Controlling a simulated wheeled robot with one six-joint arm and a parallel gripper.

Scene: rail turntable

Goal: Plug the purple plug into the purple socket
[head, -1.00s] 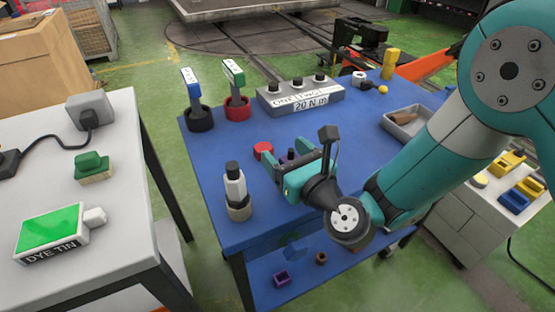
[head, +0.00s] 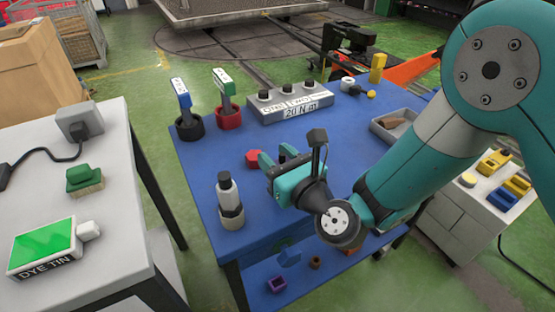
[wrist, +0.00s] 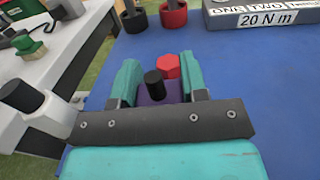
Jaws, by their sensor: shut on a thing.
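My gripper (head: 285,160) is above the blue table, its teal fingers closed on a purple plug with a black cylindrical top. In the wrist view the purple plug (wrist: 146,99) sits between the two fingertips (wrist: 158,85), its black top upright. In the head view the plug's purple body is mostly hidden by my gripper. A hollow purple square piece (head: 277,285) lies on the table's lower shelf; I cannot tell whether it is the purple socket. No other purple socket is clear in either view.
A red piece (head: 255,159) stands just beyond the gripper. A dark-capped bottle (head: 226,190) is to its left. Black and red cups (head: 228,118) and the grey knob box (head: 290,105) are at the back, a grey tray (head: 381,130) to the right. The front-right tabletop is mostly clear.

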